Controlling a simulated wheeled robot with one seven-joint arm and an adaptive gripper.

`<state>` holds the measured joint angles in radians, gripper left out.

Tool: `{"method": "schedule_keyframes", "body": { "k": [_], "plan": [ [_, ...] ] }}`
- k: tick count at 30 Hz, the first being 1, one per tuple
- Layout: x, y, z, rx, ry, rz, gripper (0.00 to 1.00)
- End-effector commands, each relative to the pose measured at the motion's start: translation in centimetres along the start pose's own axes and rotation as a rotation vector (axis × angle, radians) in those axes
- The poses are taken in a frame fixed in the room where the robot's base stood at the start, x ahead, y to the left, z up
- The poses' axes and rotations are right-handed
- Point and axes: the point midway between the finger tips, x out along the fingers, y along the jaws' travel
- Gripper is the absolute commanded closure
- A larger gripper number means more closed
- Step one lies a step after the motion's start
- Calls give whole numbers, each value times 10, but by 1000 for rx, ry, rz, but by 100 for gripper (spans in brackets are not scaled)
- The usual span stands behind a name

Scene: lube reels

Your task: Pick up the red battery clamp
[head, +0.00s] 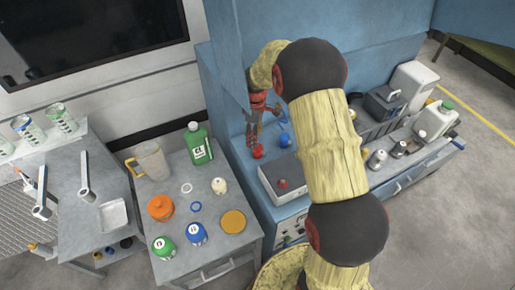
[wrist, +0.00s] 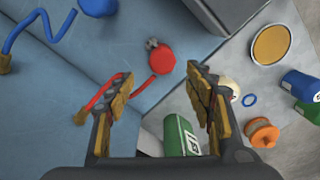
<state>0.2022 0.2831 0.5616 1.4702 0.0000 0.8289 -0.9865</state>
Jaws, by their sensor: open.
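The red battery clamp shows in the wrist view as a round red piece (wrist: 163,61) with a small metal tip. A red cable with a brass-coloured end runs beside it and is partly hidden behind my left finger. In the head view the red piece (head: 257,151) sits on the blue bench top. My gripper (wrist: 160,82) is open and empty, its fingertips pointing toward the red piece, which shows between and beyond them. In the head view my gripper (head: 257,112) is above the bench, just above the red piece, partly hidden by my arm.
A blue round piece (head: 284,140) with a blue cable lies close by. A grey box (head: 283,184) stands in front of the red piece. To the left, a grey table holds a green bottle (head: 198,143), an orange container (head: 160,207) and several small items. The blue cabinet wall rises behind.

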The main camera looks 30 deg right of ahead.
Motion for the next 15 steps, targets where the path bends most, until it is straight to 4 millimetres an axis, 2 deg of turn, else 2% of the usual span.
{"method": "schedule_keyframes", "body": {
  "k": [3,8,15],
  "plan": [
    [13,0,0,1,0,0,47],
    [23,-1,3,2,0,1,47],
    [57,-4,9,2,0,-1,47]
  ]
}}
